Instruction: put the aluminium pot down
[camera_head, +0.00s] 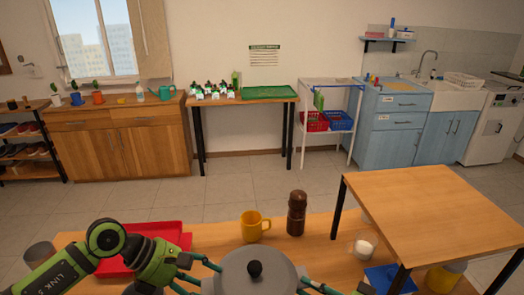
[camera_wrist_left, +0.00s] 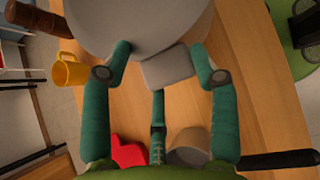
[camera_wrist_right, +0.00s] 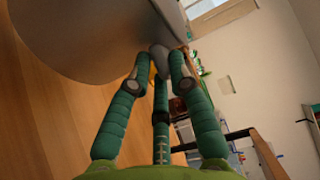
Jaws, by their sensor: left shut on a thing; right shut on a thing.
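The grey aluminium pot (camera_head: 235,272) with a black-knobbed lid is at the bottom middle of the head view, over the wooden table (camera_head: 325,250). It fills the top of the left wrist view (camera_wrist_left: 120,22) and the upper left of the right wrist view (camera_wrist_right: 85,35). My left gripper (camera_wrist_left: 168,65) is shut on the pot's grey side handle. My right gripper (camera_wrist_right: 160,62) is shut on the opposite handle, partly out of the head view. The pot's underside is hidden, so I cannot tell whether it touches the table.
A yellow mug (camera_head: 254,226) and a brown pepper mill (camera_head: 297,214) stand just behind the pot. A red tray (camera_head: 165,232) is to the left, partly behind my left arm. A white cup (camera_head: 365,246) and blue item (camera_head: 388,278) are to the right, by a raised wooden stand (camera_head: 430,210).

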